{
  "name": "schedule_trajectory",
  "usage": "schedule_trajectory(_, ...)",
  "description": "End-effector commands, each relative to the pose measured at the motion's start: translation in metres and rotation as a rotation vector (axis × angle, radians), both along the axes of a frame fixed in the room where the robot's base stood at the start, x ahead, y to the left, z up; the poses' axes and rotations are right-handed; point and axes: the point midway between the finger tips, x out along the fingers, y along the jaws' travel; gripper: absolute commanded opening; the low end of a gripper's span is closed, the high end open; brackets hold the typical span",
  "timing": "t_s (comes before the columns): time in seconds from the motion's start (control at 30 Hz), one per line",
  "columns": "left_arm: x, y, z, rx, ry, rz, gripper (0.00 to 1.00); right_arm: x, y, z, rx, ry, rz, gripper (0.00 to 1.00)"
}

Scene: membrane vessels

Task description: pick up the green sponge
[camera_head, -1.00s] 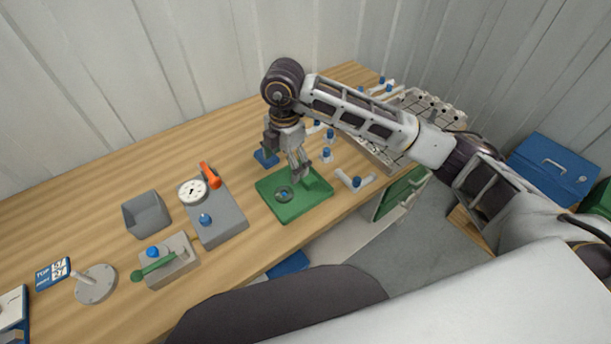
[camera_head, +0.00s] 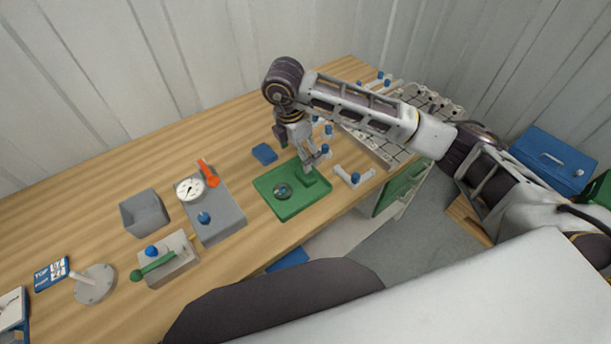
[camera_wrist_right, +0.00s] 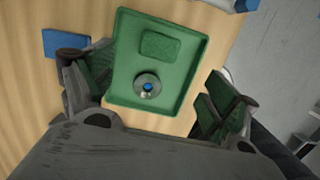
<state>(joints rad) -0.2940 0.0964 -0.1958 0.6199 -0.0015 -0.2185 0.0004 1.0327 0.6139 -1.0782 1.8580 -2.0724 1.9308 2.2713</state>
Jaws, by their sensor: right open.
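The green sponge (camera_head: 309,178) is a small block lying in the green tray (camera_head: 270,203), near the tray's right side in the head view. In the right wrist view the sponge (camera_wrist_right: 161,45) lies flat near the tray's far end, fully visible. My right gripper (camera_head: 314,161) points down above the sponge. In the right wrist view its green-padded fingers (camera_wrist_right: 155,88) are spread wide on either side of the tray, with nothing between them. The gripper appears apart from the sponge. My left gripper is not in view.
A small round piece with a blue top (camera_head: 282,191) shares the tray. A blue block (camera_head: 264,153) lies behind it, and a white fitting with a blue knob (camera_head: 355,179) to the right. A gauge block (camera_head: 218,220) stands left. The bench's back left is clear.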

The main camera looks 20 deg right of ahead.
Motion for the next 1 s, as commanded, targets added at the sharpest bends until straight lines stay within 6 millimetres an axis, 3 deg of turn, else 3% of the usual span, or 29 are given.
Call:
schedule_trajectory(0.43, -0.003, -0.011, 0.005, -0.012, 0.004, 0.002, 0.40, 0.003, -0.008, -0.053, -0.001, 0.002, 0.000, 0.88)
schedule_trajectory(0.67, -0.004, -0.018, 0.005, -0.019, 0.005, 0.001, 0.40, 0.003, -0.009, -0.059, 0.001, 0.000, 0.001, 0.88)
schedule_trajectory(1.0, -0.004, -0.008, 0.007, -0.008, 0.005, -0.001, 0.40, 0.003, -0.010, -0.063, -0.001, 0.002, 0.001, 0.88)
